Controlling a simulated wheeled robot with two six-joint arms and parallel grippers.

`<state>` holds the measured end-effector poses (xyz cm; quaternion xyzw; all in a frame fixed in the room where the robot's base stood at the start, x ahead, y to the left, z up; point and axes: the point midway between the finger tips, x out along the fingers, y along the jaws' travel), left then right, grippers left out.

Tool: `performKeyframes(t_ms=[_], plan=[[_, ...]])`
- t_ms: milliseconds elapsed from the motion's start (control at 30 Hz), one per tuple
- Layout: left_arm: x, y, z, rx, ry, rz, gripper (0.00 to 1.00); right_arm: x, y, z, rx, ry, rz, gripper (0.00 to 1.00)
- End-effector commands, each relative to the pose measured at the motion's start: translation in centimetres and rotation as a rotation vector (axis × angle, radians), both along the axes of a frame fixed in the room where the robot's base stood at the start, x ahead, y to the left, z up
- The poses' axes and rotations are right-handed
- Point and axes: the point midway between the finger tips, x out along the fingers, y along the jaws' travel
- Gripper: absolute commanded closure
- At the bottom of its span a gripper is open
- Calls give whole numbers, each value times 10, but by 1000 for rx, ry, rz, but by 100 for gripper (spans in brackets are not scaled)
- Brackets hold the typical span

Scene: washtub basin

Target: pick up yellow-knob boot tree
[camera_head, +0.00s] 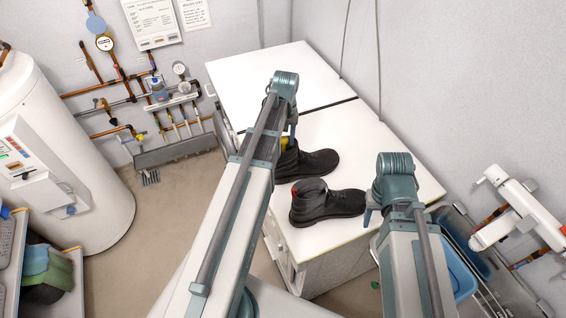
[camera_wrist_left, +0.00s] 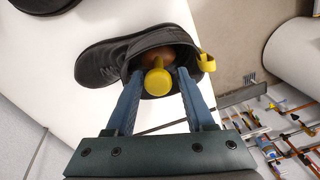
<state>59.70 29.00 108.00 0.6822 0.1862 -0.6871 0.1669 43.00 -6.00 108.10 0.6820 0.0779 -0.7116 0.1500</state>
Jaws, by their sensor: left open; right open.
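The yellow-knob boot tree shows in the left wrist view as a round yellow knob (camera_wrist_left: 157,82) with a brown body behind it, inside the opening of a black boot (camera_wrist_left: 104,60). This boot also shows in the head view (camera_head: 316,162) on the white cabinet top, partly hidden by my left arm. My left gripper (camera_wrist_left: 157,88) is open, with its blue fingers on either side of the knob. In the head view my left gripper (camera_head: 291,133) is mostly hidden behind the wrist. My right gripper (camera_head: 370,212) is open and empty at the cabinet's right side.
A yellow tab (camera_wrist_left: 206,63) is on the first boot's rim. A blue tub (camera_head: 461,277) stands at the right. The far cabinet top is clear.

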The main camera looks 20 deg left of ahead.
Motion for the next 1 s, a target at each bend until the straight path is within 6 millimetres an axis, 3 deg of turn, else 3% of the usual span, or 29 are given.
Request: performKeyframes(t_ms=[33,267,567,600,900,1000], plan=[[1,0,-12,0,0,0,46,0,0,-12,0,0,1,50],[3,0,-39,0,0,0,46,0,0,-39,-2,0,8,50],[3,0,-40,0,0,0,46,0,0,-40,-2,0,10,50],[3,0,-40,0,0,0,48,0,0,-40,-2,0,9,50],[3,0,-40,0,0,0,100,0,0,-40,-2,0,9,50],[3,0,-40,0,0,0,100,0,0,-40,-2,0,9,50]])
